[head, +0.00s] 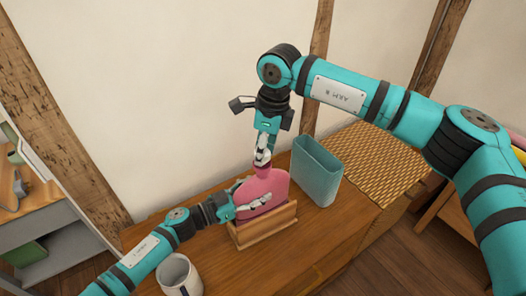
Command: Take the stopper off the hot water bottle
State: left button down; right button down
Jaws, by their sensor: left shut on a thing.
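A pink hot water bottle (271,185) stands upright in a wooden holder (265,231) on the wooden dresser top. My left gripper (246,197) comes in from the left and is shut on the bottle's body, with fingers on its near face and far side. My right gripper (263,151) points down from above at the bottle's neck. Its fingertips are at the pale stopper (262,159) on top of the neck and partly hide it. I cannot tell whether these fingers are closed on the stopper or only around it.
A teal open container (317,171) stands close to the right of the bottle. A white mug (180,276) stands at the front left near my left arm. The wall rises close behind. Bare dresser top (240,272) shows in front of the holder.

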jog(key=shift+r, duration=0.45)
jog(key=shift+r, duration=2)
pick_arm(q)
jog(key=c, duration=0.6)
grip_release()
